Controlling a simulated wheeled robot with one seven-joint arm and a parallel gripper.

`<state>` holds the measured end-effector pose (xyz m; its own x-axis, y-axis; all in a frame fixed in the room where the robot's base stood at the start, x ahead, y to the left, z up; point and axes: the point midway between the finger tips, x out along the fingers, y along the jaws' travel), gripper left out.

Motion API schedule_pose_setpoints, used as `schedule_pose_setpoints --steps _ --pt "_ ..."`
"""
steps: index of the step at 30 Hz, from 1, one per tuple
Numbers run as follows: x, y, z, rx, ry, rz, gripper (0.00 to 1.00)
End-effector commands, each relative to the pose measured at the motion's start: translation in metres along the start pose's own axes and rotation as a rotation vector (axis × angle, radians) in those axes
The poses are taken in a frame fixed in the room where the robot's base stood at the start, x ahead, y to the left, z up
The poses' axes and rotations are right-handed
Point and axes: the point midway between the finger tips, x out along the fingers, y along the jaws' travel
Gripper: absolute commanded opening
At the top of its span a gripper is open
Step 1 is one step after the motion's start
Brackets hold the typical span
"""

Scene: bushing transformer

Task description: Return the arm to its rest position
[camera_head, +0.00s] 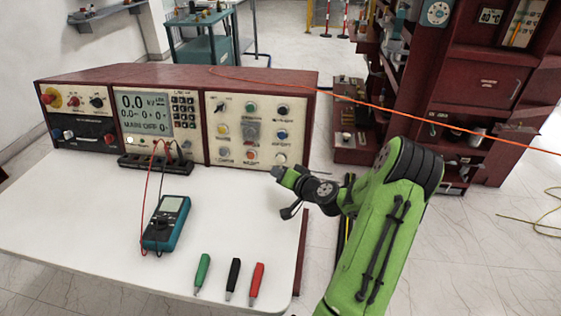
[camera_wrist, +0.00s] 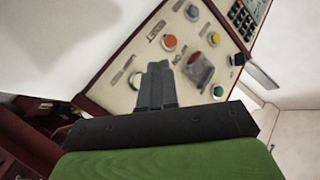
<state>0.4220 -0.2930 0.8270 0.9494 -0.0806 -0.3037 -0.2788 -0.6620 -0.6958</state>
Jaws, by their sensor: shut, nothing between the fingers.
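My green arm reaches in from the lower right in the head view. My gripper (camera_head: 281,174) is over the right edge of the white table, in front of the console's right panel. In the wrist view my gripper (camera_wrist: 158,68) is shut and empty, with its dark fingers together. Behind the fingers, the cream button panel (camera_wrist: 128,72) appears tilted. The gripper looks apart from the panel, though the exact gap is hard to judge.
The test console (camera_head: 190,75) stands along the table's back. A teal multimeter (camera_head: 166,224), green probe (camera_head: 202,273), black probe (camera_head: 233,279) and red probe (camera_head: 257,284) lie on the white table (camera_head: 60,230). An orange line (camera_head: 400,112) crosses behind my arm. A dark red cabinet (camera_head: 490,80) stands right.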

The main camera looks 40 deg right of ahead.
Motion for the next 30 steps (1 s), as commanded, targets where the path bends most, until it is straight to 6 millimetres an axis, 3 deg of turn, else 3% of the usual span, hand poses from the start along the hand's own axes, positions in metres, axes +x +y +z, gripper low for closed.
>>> schedule_pose_setpoints --steps 17,20,23,26,30 --pt "0.001 -0.007 0.003 -0.016 -0.018 -0.004 0.0" --pt "0.004 -0.044 0.024 -0.119 -0.136 -0.022 0.0" --pt "-0.003 -0.1 0.062 -0.297 -0.335 -0.023 0.0" --pt "-0.029 -0.147 0.098 -0.474 -0.511 0.01 0.0" --pt "-0.088 -0.197 0.132 -0.688 -0.669 0.094 0.0"
